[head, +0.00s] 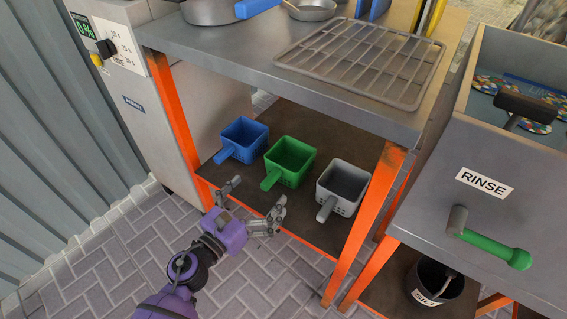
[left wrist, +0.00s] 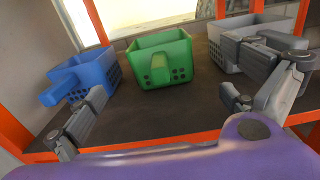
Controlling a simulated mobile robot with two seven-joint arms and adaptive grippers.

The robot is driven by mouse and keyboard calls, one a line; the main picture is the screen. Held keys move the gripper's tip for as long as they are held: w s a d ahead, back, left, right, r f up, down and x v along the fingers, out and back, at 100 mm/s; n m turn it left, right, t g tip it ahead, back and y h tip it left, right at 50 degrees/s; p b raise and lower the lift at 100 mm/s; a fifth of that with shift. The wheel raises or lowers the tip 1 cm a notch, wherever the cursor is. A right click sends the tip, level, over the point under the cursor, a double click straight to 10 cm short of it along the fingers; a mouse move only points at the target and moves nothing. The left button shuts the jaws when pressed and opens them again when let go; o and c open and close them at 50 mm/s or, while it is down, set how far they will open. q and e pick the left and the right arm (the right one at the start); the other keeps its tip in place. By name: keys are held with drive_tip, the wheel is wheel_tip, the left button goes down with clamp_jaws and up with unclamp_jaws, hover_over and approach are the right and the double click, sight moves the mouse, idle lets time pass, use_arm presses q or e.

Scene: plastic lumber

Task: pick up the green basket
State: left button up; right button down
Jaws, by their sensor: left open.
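The green basket (head: 290,161) stands upright on the brown lower shelf, between a blue and a grey basket, its handle pointing toward the shelf's front. It also shows in the left wrist view (left wrist: 161,58), centred and a little ahead of my fingers, with its handle facing the camera. My left gripper (head: 254,203) is open and empty at the front edge of the shelf, in front of the green basket and apart from it. Its two fingers (left wrist: 165,112) show spread wide in the left wrist view. My right gripper is in neither view.
The blue basket (head: 242,139) and grey basket (head: 342,187) flank the green one closely. Orange legs (head: 366,222) and the metal tabletop (head: 255,62) frame the shelf opening. A sink unit marked RINSE (head: 485,184) and a dark bucket (head: 434,282) are on the right.

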sight(276, 176)
use_arm(q)
drive_tip(key=x, duration=0.4)
drive_tip(key=f+b+x, duration=0.1)
drive_tip(key=x, duration=0.2)
drive_tip(key=shift+d, duration=0.1)
drive_tip(key=shift+r, duration=0.1)
drive_tip(key=c, duration=1.2)
drive_tip(key=shift+o, duration=0.2)
drive_tip(key=shift+r, duration=0.1)
